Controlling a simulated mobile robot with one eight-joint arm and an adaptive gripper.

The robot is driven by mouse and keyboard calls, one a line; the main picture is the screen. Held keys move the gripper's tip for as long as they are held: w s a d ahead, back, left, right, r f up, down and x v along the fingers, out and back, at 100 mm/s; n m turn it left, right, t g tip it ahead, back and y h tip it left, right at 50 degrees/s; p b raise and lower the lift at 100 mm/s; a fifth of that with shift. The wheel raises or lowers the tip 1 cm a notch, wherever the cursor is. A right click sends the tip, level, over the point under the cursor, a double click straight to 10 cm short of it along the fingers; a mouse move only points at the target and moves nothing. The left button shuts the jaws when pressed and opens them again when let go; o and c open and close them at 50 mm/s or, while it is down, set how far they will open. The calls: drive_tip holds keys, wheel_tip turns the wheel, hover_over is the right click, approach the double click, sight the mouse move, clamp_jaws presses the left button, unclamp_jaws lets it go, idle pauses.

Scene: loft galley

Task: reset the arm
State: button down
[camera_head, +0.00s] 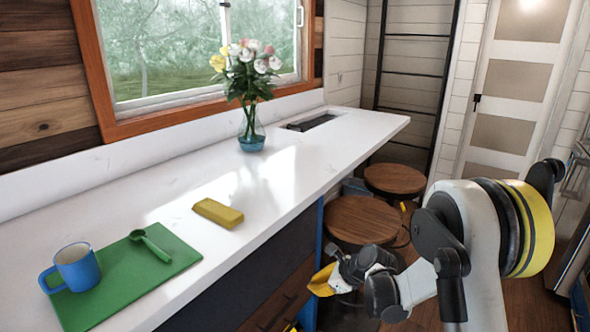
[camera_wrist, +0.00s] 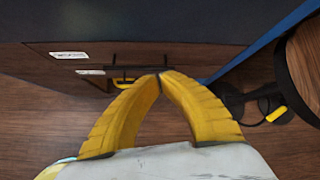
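My arm reaches in from the right in the head view, held out in front of the counter's edge. My gripper (camera_head: 321,280) is a yellow two-finger one, beside the cabinet front and below the level of the countertop. In the wrist view its fingers (camera_wrist: 160,76) curve together and their tips meet. Nothing shows between them, so it is shut and empty. It appears to touch nothing, though the exact gap to the cabinet front cannot be told.
The white counter (camera_head: 315,165) bears a blue mug (camera_head: 78,268), green spoon (camera_head: 152,243), green mat (camera_head: 125,282), yellow block (camera_head: 218,213) and flower vase (camera_head: 251,130). Wooden stools (camera_head: 362,218) stand close behind my gripper. The dark cabinet (camera_wrist: 150,27) faces it.

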drive_tip(key=s+d+r+n+h, duration=0.2)
drive_tip(key=s+d+r+n, duration=0.1)
drive_tip(key=s+r+n, duration=0.5)
drive_tip(key=s+d+r+n+h, duration=0.2)
drive_tip(key=s+d+r+n, duration=0.3)
drive_tip(key=r, duration=0.5)
drive_tip(key=s+d+r+n+t+h, duration=0.1)
drive_tip(key=s+d+n, duration=0.1)
drive_tip(key=s+n, duration=0.3)
drive_tip(key=s+d+r+n+h, duration=0.1)
drive_tip(key=s+n, duration=0.3)
drive_tip(key=s, duration=0.9)
drive_tip(key=shift+s+d+r+n+t+h, duration=0.2)
drive_tip(key=shift+d+n+t+h, duration=0.15)
drive_tip(key=shift+d, duration=0.45)
